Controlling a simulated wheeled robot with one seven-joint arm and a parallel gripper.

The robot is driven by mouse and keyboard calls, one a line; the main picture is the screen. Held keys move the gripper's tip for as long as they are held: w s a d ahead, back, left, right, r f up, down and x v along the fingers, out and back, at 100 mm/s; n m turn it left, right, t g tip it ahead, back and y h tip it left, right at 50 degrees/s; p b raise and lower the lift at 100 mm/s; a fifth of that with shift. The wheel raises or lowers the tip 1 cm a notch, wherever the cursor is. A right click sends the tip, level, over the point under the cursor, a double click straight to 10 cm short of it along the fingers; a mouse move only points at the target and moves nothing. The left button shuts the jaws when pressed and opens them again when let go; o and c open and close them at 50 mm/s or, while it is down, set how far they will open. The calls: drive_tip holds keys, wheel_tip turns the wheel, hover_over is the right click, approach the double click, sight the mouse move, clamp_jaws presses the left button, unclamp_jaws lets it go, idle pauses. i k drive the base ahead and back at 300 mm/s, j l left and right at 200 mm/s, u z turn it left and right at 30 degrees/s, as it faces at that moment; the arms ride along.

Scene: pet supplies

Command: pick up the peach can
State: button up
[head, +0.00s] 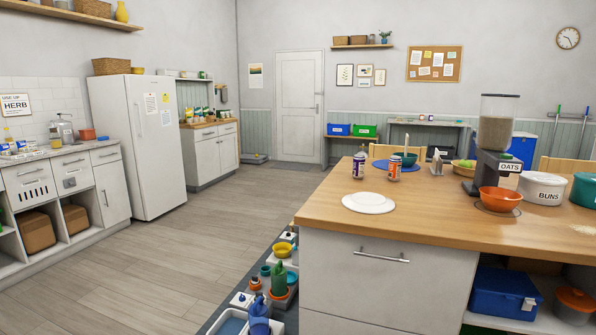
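Two small cans stand upright on the wooden counter, near its far left part. One can (394,168) has orange-red and dark bands. The other can (359,166) looks purple and white. Their labels are too small to read, so I cannot tell for certain which is the peach can; the orange-red one has the more peach-like colour. The orange-red can stands at the near edge of a blue round mat (383,164). My gripper is not in view.
A white plate (369,202) lies in front of the cans. The floor (170,270) further left is clear.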

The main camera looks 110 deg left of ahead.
sight(395, 162)
drive_tip(key=u, duration=2.05)
